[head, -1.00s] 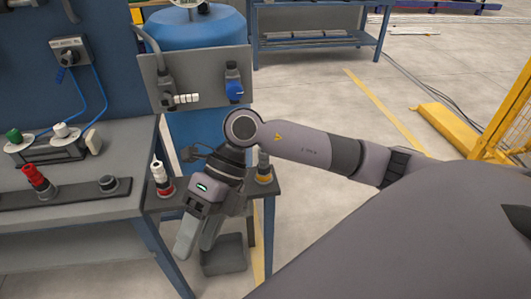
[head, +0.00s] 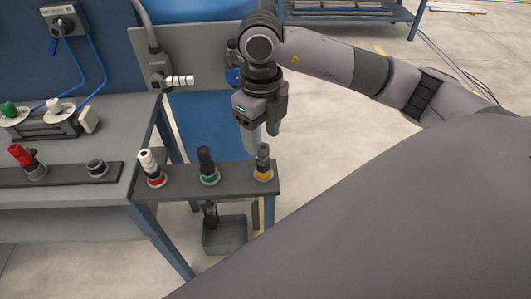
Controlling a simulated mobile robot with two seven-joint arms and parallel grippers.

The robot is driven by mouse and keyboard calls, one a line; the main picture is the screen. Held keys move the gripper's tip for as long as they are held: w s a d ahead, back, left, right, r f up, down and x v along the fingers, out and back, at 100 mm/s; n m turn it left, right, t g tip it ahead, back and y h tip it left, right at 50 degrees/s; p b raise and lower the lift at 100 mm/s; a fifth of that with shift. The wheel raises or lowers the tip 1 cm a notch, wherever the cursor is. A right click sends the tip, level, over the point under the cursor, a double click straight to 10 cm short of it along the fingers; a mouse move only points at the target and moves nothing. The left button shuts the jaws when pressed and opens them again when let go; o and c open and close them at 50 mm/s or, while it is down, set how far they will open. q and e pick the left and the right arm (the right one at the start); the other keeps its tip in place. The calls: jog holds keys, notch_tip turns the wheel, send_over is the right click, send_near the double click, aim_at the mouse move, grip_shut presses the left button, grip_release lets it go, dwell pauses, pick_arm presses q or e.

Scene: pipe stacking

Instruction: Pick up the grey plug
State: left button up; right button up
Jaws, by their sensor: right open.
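A grey plug (head: 263,158) stands upright on a yellow-ringed base at the right end of a small dark shelf (head: 235,189). My right gripper (head: 263,138) is open and points down, with its fingertips just above or behind the top of this plug. I cannot tell whether they touch it. A dark grey plug (head: 206,159) stands on a green-ringed base in the middle of the shelf. A white plug (head: 148,161) stands on a red-ringed base at its left end. My left gripper is not in view.
The blue-legged workbench (head: 100,209) at left carries a red plug (head: 25,157), a low grey socket (head: 97,167) and a holder with green and white parts. A grey panel (head: 150,45) stands behind the shelf. A dark bin (head: 225,235) sits below it.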

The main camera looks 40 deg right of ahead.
aim_at(263, 146)
jog(key=f, duration=0.6)
jog(key=shift+w+d+f+p, duration=0.2)
jog(key=shift+d+f+p, duration=0.1)
jog(key=shift+f+p, duration=0.1)
grip_shut()
